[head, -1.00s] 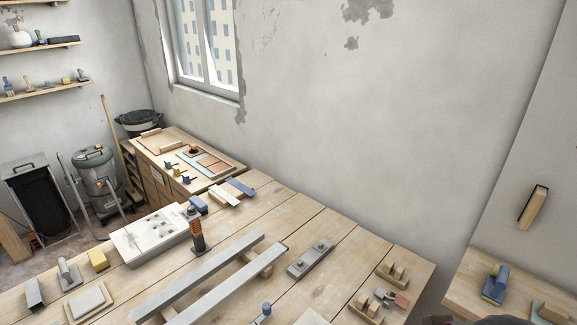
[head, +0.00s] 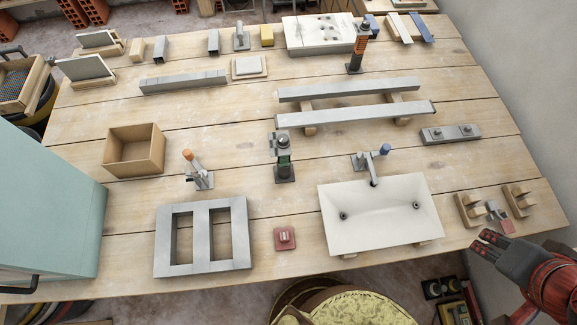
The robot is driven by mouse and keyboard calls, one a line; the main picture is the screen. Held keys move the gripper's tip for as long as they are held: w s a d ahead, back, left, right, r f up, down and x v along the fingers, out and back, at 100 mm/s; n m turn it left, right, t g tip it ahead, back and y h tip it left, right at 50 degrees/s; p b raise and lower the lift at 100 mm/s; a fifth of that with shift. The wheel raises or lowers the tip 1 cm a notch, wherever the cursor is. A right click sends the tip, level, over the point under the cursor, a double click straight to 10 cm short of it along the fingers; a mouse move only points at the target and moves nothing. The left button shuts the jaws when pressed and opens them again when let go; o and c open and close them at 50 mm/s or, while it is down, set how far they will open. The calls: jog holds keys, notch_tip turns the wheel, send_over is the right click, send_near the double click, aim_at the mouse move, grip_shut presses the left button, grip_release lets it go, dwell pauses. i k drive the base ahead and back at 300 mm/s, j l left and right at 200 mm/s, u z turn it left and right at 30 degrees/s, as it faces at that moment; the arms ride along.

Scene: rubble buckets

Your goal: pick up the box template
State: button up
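A grey rectangular frame (head: 204,205) with two openings lies flat near the front edge of the workbench, left of the middle. An open-topped wooden box (head: 134,168) stands behind it to the left. I cannot tell for certain which of the two is the box template. My gripper (head: 481,241) is dark with red marks, at the lower right, by the bench's right front corner. It is far from both and appears to hold nothing. Its finger gap is too small to judge.
A white basin-like slab (head: 380,228), a small red block (head: 285,238) and clamp-like tools stand right of the frame. Long grey bars (head: 355,113) lie farther back. A pale green cabinet (head: 45,205) is at the left. Small wooden pieces (head: 470,210) lie near my gripper.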

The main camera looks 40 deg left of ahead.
aim_at(284, 236)
jog(key=k+u, duration=0.15)
jog(key=u, duration=1.95)
jog(key=z, duration=1.4)
jog(key=u, duration=1.4)
jog(key=j+z, duration=0.25)
jog(key=k+j+z, duration=0.1)
jog(key=j+z, duration=0.15)
